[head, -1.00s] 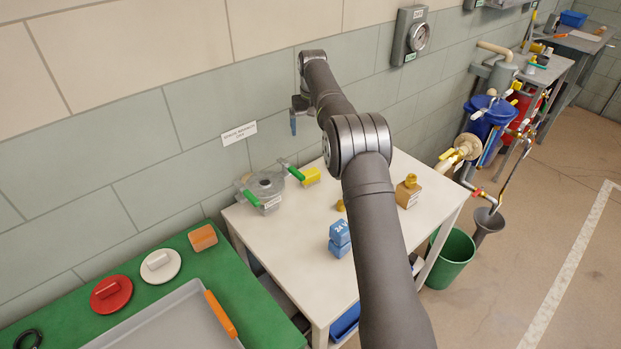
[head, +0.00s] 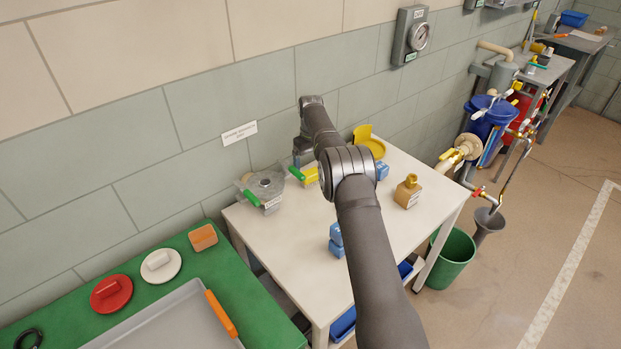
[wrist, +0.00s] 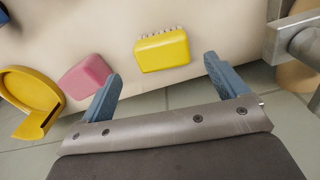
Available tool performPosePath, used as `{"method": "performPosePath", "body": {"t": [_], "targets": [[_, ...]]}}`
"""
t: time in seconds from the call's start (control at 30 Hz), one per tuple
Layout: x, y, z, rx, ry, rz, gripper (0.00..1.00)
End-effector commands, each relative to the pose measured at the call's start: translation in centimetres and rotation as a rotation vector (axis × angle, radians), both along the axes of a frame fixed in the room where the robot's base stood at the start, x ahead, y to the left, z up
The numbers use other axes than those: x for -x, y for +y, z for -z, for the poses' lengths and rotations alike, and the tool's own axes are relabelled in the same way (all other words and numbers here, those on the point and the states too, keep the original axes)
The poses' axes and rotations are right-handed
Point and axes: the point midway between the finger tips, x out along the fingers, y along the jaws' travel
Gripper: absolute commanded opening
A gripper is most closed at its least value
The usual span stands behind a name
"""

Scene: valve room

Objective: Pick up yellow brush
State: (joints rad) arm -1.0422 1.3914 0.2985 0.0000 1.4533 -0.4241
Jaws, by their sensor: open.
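The yellow brush (wrist: 163,50) lies near the table's edge in the wrist view, with pale bristles along its upper side. In the head view it shows only in part (head: 311,176), beside a green-handled fitting and partly behind my arm. My gripper (wrist: 160,67) is open, its two blue fingers spread to either side of the brush's near side in the picture. Nothing is between the fingertips in a grip. In the head view my gripper (head: 302,158) is just above the brush, its fingertips hard to make out.
A pink block (wrist: 86,77) is close to the left finger, with a yellow round dish (wrist: 33,92) beyond it. A grey flanged fitting (head: 266,186) stands left of the brush. The tiled wall (head: 200,160) is close behind. The table's front (head: 292,265) is mostly clear.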

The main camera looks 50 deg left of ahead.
Motion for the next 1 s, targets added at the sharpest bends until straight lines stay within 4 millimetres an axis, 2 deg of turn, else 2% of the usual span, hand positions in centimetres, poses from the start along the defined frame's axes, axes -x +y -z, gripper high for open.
{"method": "performPosePath", "body": {"t": [0.23, 0.5, 0.8, 0.87, 1.0], "targets": [[0.1, -0.2, 1.7, 0.000, 0.000, 0.000, 0.91], [0.4, -0.6, 5.6, -0.001, 0.000, 0.000, 0.91], [0.4, -0.6, 6.0, -0.002, -0.001, 0.001, 0.91], [0.4, -0.6, 6.0, -0.002, -0.001, 0.001, 0.81], [0.4, -0.6, 6.0, -0.002, -0.001, 0.001, 0.54]]}}
